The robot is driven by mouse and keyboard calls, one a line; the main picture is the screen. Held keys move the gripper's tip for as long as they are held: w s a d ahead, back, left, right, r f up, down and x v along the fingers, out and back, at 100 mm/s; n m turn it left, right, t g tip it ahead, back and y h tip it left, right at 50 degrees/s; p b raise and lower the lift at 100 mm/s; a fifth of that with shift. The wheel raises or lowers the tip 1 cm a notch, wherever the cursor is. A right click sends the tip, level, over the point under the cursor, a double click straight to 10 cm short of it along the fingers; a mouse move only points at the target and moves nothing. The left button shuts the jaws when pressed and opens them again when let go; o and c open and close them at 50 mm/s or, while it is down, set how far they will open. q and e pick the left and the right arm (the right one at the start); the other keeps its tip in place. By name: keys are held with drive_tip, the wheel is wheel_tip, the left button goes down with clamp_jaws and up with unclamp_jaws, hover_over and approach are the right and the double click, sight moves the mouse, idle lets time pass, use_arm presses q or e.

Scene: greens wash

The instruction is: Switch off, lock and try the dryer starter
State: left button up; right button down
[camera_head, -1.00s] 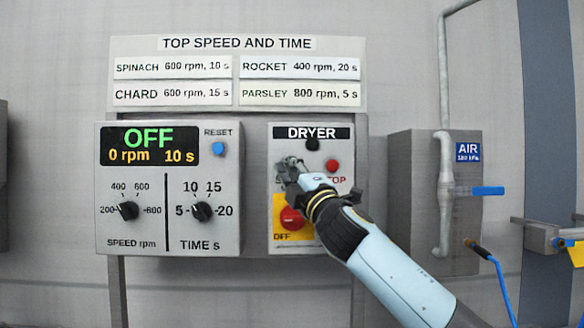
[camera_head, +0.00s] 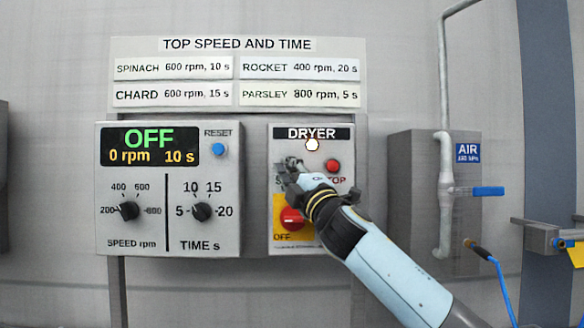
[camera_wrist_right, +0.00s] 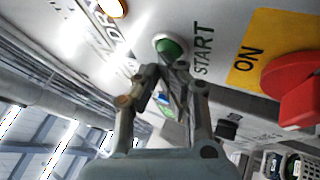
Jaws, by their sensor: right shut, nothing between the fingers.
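The dryer starter (camera_head: 346,218) is a grey box labelled DRYER on the wall panel. Its lamp (camera_head: 312,144) glows white with an orange rim. A red STOP button (camera_head: 333,166) sits below the lamp. A red rotary handle (camera_head: 291,219) is on a yellow plate; OFF reads below it, and ON shows beside it in the right wrist view. My right gripper (camera_head: 287,165) is shut and empty, its tips at the green START button (camera_wrist_right: 168,46). I cannot tell whether they press it. The head view hides that button behind the gripper. My left gripper is out of view.
Left of the starter, a control box (camera_head: 168,235) has a display reading OFF, 0 rpm, 10 s, a blue RESET button (camera_head: 218,150) and two dials. An air pipe (camera_head: 445,190) with a blue valve handle (camera_head: 488,191) stands to the right.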

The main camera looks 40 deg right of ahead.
drive_tip(key=shift+s+a, duration=0.4)
drive_tip(key=shift+s, duration=0.35)
drive_tip(key=s+a, duration=0.1)
drive_tip(key=s+p, duration=0.1)
drive_tip(key=s, duration=0.1)
drive_tip(key=s+a, duration=0.1)
drive_tip(key=shift+s+a, duration=0.15)
drive_tip(key=shift+a, duration=0.2)
drive_tip(key=shift+f, duration=0.1)
idle(0.6)
